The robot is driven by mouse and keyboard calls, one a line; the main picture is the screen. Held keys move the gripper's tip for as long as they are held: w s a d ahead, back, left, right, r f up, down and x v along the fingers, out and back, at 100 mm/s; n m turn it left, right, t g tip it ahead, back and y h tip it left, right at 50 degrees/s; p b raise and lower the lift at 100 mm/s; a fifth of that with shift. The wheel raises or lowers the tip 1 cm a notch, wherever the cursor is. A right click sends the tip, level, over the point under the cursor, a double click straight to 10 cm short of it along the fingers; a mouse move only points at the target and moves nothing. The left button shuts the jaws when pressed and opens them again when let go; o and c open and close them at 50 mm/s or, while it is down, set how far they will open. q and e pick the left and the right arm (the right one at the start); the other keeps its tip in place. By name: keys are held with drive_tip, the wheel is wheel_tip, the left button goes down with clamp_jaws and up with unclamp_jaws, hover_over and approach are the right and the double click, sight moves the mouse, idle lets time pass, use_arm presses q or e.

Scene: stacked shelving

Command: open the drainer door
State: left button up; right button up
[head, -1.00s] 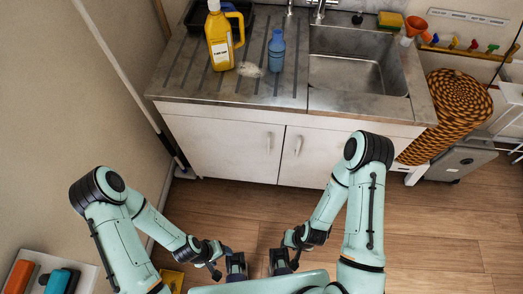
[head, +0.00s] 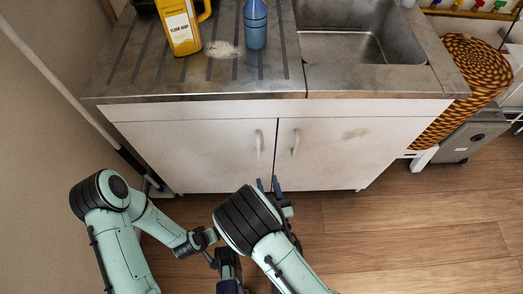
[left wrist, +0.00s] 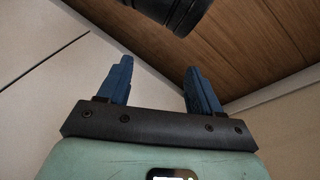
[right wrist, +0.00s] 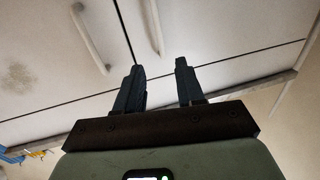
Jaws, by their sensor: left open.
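The drainer door (head: 190,150) is the white left door of the sink cabinet, under the ribbed drainer, and it is closed. Its pale upright handle (head: 258,143) is near the door's right edge; it also shows in the right wrist view (right wrist: 152,25). My right gripper (head: 268,182) is open and empty, low in front of the cabinet and below the handle, apart from it. In the right wrist view its fingers (right wrist: 157,66) point toward the doors. My left gripper (left wrist: 158,64) is open and empty, and stays back near my body.
The right door (head: 350,150) is closed, with its own handle (head: 295,143) close beside. A yellow bottle (head: 183,25) and a blue bottle (head: 255,25) stand on the drainer. A wicker basket (head: 465,85) is at right. Wooden floor (head: 400,235) is clear before the cabinet.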

sight(258, 149)
drive_tip(key=w, duration=0.4)
drive_tip(key=w+a+b, duration=0.1)
drive_tip(key=w, duration=0.2)
drive_tip(key=w+a, duration=0.1)
drive_tip(key=w, duration=0.3)
drive_tip(key=shift+w+a+b, duration=0.2)
drive_tip(key=shift+w+b, duration=0.1)
drive_tip(key=shift+w, duration=0.05)
use_arm(q)
drive_tip(key=shift+g, duration=0.6)
drive_tip(key=s+f, duration=0.3)
drive_tip(key=shift+a+f, duration=0.15)
drive_tip(key=shift+a, duration=0.2)
use_arm(e)
clamp_jaws()
